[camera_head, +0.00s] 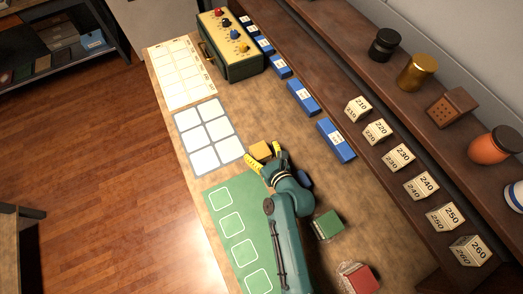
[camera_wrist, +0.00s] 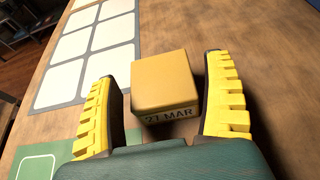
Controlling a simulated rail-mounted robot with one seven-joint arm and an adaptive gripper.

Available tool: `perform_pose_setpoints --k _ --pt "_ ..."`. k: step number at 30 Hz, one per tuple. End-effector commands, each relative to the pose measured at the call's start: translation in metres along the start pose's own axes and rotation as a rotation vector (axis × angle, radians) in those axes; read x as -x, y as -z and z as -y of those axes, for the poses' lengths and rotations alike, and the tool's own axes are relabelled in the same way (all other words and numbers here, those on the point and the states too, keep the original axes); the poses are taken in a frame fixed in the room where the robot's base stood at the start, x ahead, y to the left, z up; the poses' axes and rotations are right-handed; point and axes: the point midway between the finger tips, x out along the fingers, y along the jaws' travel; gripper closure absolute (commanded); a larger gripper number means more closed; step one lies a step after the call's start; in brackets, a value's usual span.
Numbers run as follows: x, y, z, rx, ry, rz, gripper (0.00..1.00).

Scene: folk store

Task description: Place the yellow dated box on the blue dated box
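My gripper (camera_wrist: 165,92) is open, with a gap on each side of the box. In the head view my gripper (camera_head: 264,160) is low over the table. A blue box (camera_head: 304,179) is partly hidden behind my gripper in the head view; its date cannot be seen.
A green box (camera_head: 327,225) and a red box (camera_head: 359,278) stand right of my arm. A green mat (camera_head: 213,188) and a white-squared sheet (camera_head: 179,123) lie to the left. Blue blocks (camera_head: 336,141) line the table's back, below a shelf with numbered blocks.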

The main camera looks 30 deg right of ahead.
Motion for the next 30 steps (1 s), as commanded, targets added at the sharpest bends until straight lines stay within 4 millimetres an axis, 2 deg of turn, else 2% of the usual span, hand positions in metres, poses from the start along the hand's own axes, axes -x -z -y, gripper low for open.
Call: perform_pose_setpoints --k 11,14,24,30 --pt "0.002 -0.004 0.000 0.000 0.000 0.001 0.10" --pt "0.018 -0.003 0.001 -0.002 0.002 -0.002 0.10" --pt "0.100 -0.004 0.001 -0.003 0.002 -0.001 0.10" --pt "0.121 -0.003 0.000 -0.001 0.001 0.000 0.10"
